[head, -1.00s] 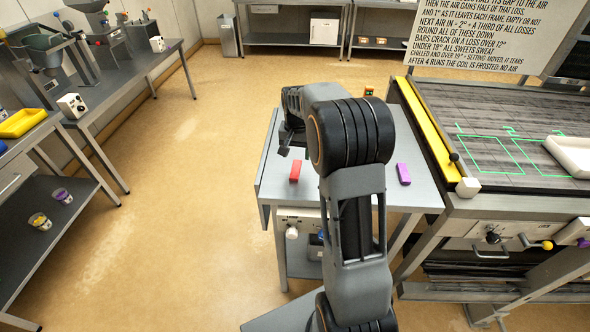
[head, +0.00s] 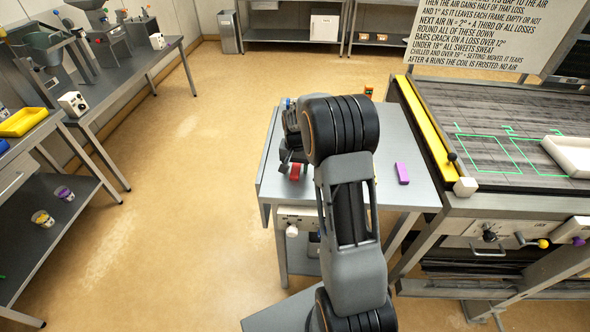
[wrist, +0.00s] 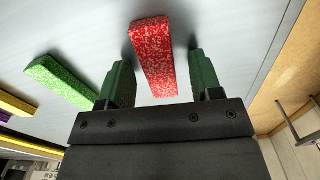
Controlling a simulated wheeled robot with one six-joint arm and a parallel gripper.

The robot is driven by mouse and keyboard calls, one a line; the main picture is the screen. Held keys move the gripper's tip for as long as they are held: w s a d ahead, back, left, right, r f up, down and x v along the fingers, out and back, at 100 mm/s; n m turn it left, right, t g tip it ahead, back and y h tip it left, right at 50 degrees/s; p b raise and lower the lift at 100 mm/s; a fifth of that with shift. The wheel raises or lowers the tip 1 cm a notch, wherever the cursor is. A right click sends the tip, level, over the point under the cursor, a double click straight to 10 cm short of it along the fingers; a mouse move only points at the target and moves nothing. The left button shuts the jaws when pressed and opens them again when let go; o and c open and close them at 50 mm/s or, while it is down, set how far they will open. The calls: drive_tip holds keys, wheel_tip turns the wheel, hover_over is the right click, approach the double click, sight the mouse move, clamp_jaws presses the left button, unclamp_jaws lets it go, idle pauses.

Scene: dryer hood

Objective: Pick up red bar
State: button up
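The red bar (wrist: 154,55) is speckled and lies on the grey table. In the wrist view it sits between the two green fingers of my gripper (wrist: 163,82), with a gap on each side. My gripper is open and does not touch the bar there. In the head view the red bar (head: 295,172) is partly covered by my gripper (head: 292,164), which is low over the table's left part. How far the fingertips are above the table top cannot be told.
A purple bar (head: 402,172) lies on the table (head: 415,195) to the right of my arm. In the wrist view a green bar (wrist: 62,82) and a yellow bar (wrist: 15,105) lie left of the red one. A slatted bench (head: 510,110) with a yellow edge stands at the right.

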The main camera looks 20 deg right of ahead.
drive_tip(key=c, duration=0.9)
drive_tip(key=shift+r, duration=0.2)
